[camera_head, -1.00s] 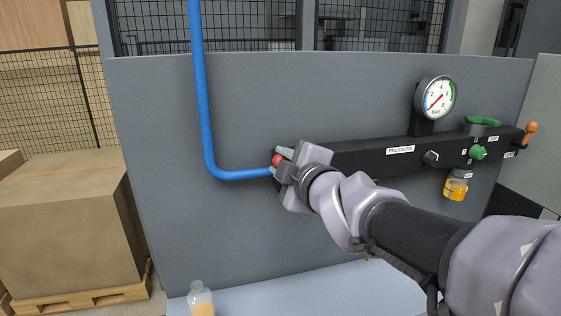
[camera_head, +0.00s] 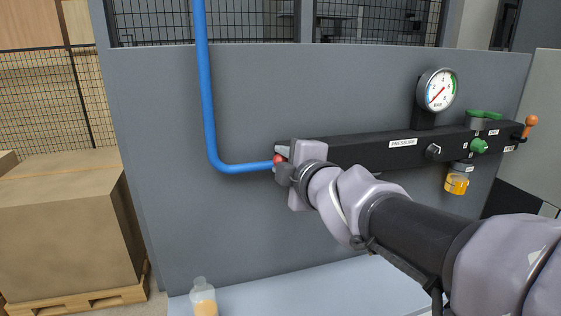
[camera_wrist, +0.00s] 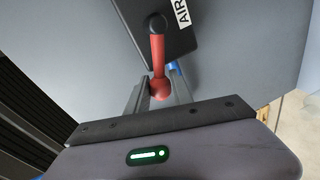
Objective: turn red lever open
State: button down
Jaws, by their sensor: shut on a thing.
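The red lever (camera_wrist: 158,55) is on the end of the black panel bar, beside a label reading "AIR" in the wrist view. Its rounded red knob (camera_wrist: 160,89) sits between the two fingers of my gripper (camera_wrist: 159,90), which is shut on it. In the head view, only a bit of the red knob (camera_head: 279,159) shows at the bar's left end, with my gripper (camera_head: 280,161) around it. Most of the lever is hidden there by my gripper and wrist.
A blue pipe (camera_head: 207,100) runs down the grey wall and bends to the bar's left end. The black bar (camera_head: 350,151) carries a gauge (camera_head: 437,89), a green knob (camera_head: 479,146), an orange-tipped lever (camera_head: 530,122) and an amber bowl (camera_head: 456,184). A bottle (camera_head: 203,298) stands below.

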jog(key=c, duration=1.1)
grip_release()
